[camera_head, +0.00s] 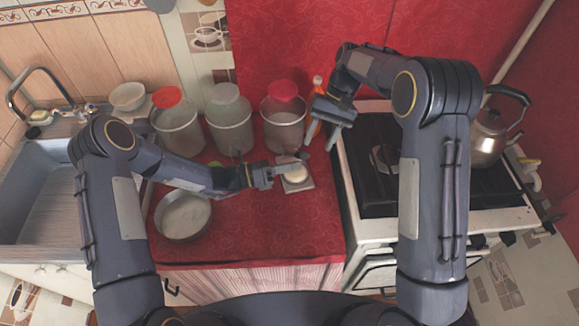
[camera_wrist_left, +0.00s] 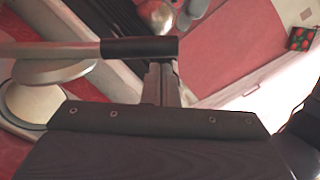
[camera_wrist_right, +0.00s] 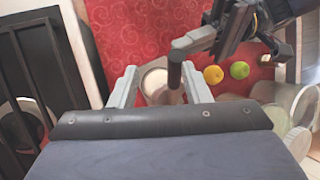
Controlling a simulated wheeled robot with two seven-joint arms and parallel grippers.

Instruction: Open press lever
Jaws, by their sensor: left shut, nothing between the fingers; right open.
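The press (camera_head: 295,177), a small plate with a round cream top, sits on the red counter in the head view. In the left wrist view its lever is a grey rod ending in a black grip (camera_wrist_left: 138,48), above a round metal plate (camera_wrist_left: 55,71) and a cream disc (camera_wrist_left: 30,104). My left gripper (camera_wrist_left: 160,82) is shut and empty, its fingertips close by the black grip; I cannot tell whether they touch. In the head view the left gripper (camera_head: 288,170) covers part of the press. My right gripper (camera_wrist_right: 160,88) is open and empty, higher up near the stove's left edge.
Several jars (camera_head: 230,120) stand behind the press. A slim orange bottle (camera_head: 314,122) is close to my right gripper. A steel pan (camera_head: 183,215) lies left, the stove (camera_head: 375,205) stands right. Fruit (camera_wrist_right: 214,75) shows in the right wrist view.

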